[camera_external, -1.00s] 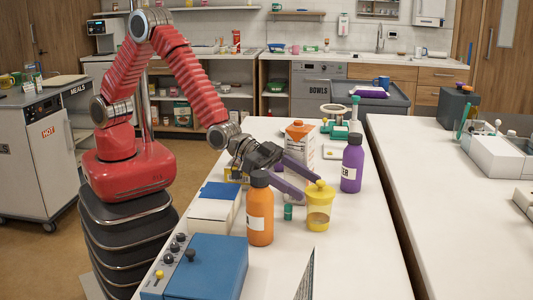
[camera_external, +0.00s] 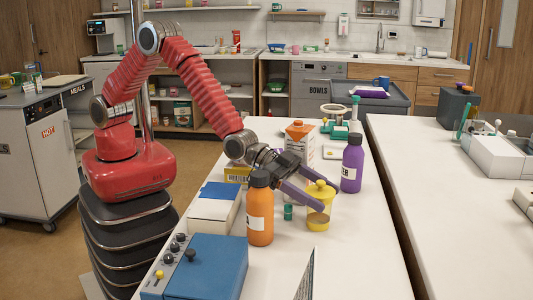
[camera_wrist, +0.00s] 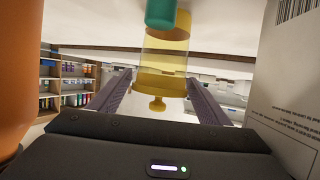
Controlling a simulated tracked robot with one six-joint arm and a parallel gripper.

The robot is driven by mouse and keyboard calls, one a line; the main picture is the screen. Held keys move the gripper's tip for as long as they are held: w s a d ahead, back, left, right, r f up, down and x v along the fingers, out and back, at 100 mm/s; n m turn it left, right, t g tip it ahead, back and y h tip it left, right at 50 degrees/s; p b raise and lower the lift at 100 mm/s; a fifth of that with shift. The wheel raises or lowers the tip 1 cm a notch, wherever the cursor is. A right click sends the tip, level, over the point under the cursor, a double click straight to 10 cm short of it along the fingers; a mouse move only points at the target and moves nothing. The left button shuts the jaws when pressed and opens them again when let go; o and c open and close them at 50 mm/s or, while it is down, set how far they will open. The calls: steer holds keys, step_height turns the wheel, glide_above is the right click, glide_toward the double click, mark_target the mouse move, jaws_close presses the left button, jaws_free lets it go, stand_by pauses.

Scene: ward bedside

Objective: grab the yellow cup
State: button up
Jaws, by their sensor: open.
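The yellow cup (camera_external: 318,219) stands upright on the white table, with a see-through middle band and a yellow lid with a knob. My gripper (camera_external: 322,198) is open, its two purple fingers reaching to the cup at lid height.
An orange bottle (camera_external: 260,212) stands close left of the fingers. A small green item (camera_external: 288,212) sits between bottle and cup. A purple bottle (camera_external: 351,165) and an orange-topped carton (camera_external: 301,140) stand behind.

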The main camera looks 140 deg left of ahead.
steer(key=shift+c, duration=0.4)
steer(key=c, duration=1)
